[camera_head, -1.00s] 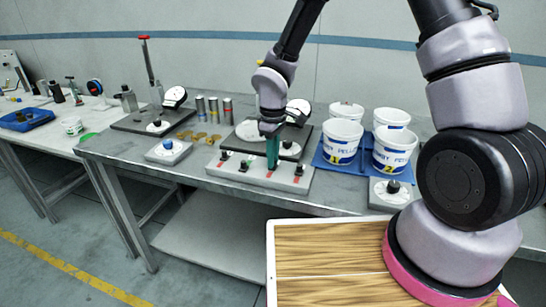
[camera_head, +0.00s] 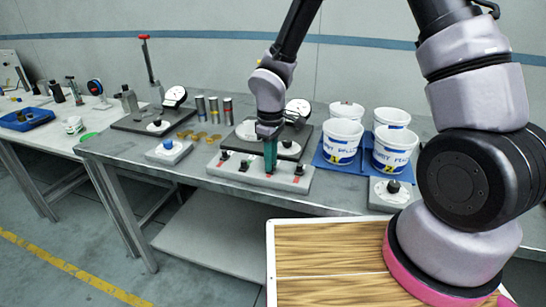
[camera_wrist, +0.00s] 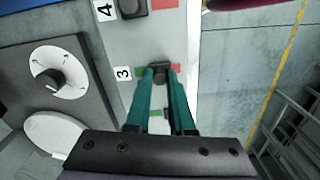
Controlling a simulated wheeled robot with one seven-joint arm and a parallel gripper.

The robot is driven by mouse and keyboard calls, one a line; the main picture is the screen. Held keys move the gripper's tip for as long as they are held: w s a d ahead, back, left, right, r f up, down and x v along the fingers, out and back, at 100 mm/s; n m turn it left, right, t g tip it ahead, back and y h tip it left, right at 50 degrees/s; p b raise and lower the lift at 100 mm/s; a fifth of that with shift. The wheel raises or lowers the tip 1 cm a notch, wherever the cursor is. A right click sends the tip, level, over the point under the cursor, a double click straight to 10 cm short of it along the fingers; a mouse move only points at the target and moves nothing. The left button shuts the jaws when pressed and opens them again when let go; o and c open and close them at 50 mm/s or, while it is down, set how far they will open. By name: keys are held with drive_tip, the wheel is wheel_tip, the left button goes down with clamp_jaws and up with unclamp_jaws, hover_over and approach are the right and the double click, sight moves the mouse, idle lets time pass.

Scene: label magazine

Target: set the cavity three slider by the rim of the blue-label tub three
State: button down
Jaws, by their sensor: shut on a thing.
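The slider panel (camera_head: 262,178) is a pale grey block with a row of dark knobs at the table's front edge. The cavity three slider (camera_wrist: 160,69) is a dark knob beside the "3" label (camera_wrist: 123,73), with green to its left and red to its right in the wrist view. My gripper (camera_head: 270,170) is down on the panel, its teal fingers shut on this knob; they hide it in the head view. White blue-label tubs stand to the right, including a front tub (camera_head: 342,145) and a back tub (camera_head: 391,116). The back tubs' numbers are hidden, so I cannot identify tub three.
A dial plate (camera_head: 288,148) stands just behind the panel. A blue-knob box (camera_head: 168,151) is to the left and a black-knob box (camera_head: 390,194) to the right. Metal cylinders (camera_head: 213,110) stand behind.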

sight(269, 175)
drive_tip(key=shift+s+a, duration=0.35)
drive_tip(key=shift+s, duration=0.5)
drive_tip(key=c, duration=0.8)
unclamp_jaws()
drive_tip(key=shift+o, duration=0.2)
wheel_tip(269, 175, up, 11)
drive_tip(key=shift+f, duration=0.1)
